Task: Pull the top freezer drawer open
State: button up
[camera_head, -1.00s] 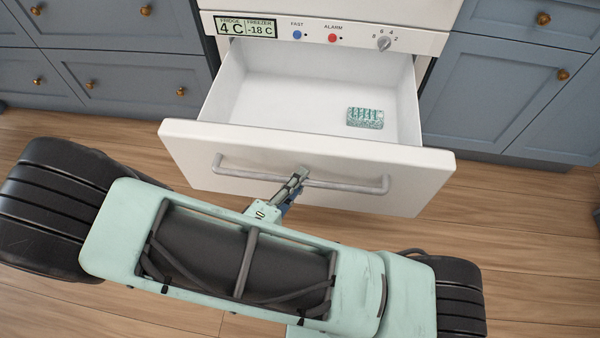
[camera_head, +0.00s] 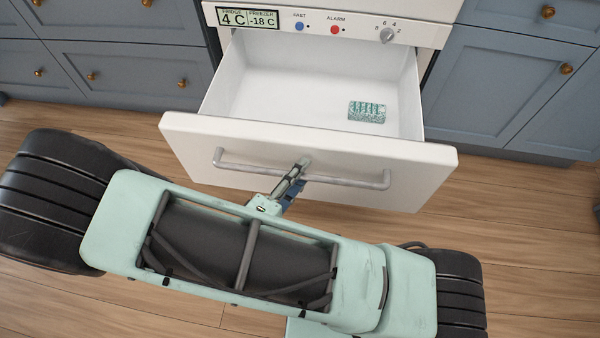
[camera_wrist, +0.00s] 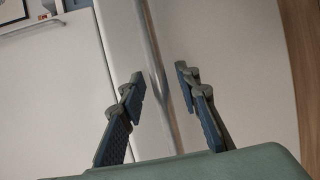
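The top freezer drawer (camera_head: 210,135) is white and stands well out from the appliance, its inside in view. A grey bar handle (camera_head: 345,182) runs across its front. In the head view my gripper (camera_head: 300,165) is at the middle of that handle. The wrist view shows the handle bar (camera_wrist: 152,50) passing between the fingers of my gripper (camera_wrist: 160,85). The fingers are open, one on each side of the bar, with a visible gap to it. A teal-and-white patterned pack (camera_head: 367,111) lies on the drawer floor toward the right.
A control panel (camera_head: 345,28) with a display, coloured buttons and a dial sits above the drawer. Blue cabinets flank the appliance on the left (camera_head: 130,75) and right (camera_head: 490,85). Bare wooden floor (camera_head: 520,230) lies in front.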

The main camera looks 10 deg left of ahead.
jog(key=v, duration=1.2)
jog(key=shift+r, duration=0.15)
